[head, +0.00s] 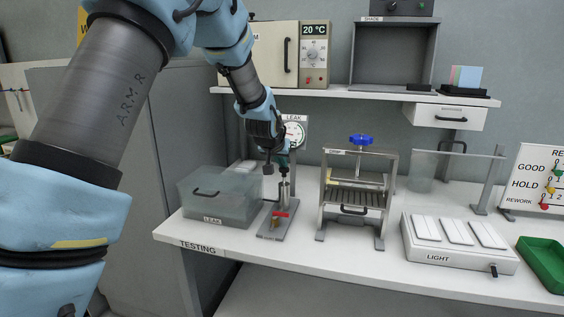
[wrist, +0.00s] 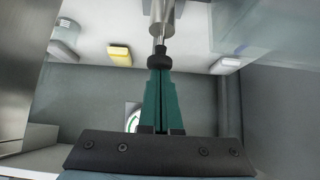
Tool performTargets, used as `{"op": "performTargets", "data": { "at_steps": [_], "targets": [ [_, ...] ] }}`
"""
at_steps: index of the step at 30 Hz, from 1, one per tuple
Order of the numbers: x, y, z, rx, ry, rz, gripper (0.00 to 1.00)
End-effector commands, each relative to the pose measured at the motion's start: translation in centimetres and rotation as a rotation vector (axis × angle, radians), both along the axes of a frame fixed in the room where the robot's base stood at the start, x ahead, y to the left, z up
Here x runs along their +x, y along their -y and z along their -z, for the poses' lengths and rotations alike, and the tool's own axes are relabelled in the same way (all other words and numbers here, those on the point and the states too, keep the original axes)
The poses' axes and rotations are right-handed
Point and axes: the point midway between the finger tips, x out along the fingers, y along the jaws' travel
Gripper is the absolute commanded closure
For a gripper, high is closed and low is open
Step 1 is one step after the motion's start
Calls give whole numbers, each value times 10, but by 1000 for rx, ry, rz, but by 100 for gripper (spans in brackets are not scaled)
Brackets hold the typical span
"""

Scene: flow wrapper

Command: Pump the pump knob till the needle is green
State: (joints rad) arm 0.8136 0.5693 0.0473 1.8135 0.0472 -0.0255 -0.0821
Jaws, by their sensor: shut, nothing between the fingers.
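The pump is a metal cylinder (head: 284,194) standing on a grey base plate with a red part, at the left of the testing bench. In the wrist view, its black pump knob (wrist: 160,56) sits on a thin rod above the cylinder (wrist: 161,20). My gripper (head: 283,163) points down over the pump. In the wrist view its green fingers (wrist: 160,72) are together, tips at the knob; I cannot tell whether they touch it. The gauge (head: 294,133) under the LEAK sign is partly hidden by my arm; its needle is too small to read.
A clear tank (head: 213,199) labelled LEAK stands just left of the pump. A clamp frame (head: 357,195) with a blue knob stands to the right, then a light box (head: 458,243). A shelf (head: 370,92) runs above the bench.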

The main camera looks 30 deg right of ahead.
Motion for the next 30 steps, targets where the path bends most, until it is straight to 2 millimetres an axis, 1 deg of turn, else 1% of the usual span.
{"op": "performTargets", "data": {
  "at_steps": [1, 2, 3, 4, 12, 15, 21, 30],
  "targets": [
    [2, 1, -18, -2, 1, -1, 100],
    [3, 2, -26, -3, 2, -1, 100],
    [-2, -3, -23, -4, 3, -1, 100],
    [-6, -6, -26, -4, 3, -1, 100],
    [-32, -30, -63, -5, 6, 0, 100],
    [-40, -38, -74, -5, 5, 0, 100],
    [-48, -46, -86, -3, 4, 0, 100],
    [-49, -47, -88, -3, 4, 0, 100]
  ]
}}
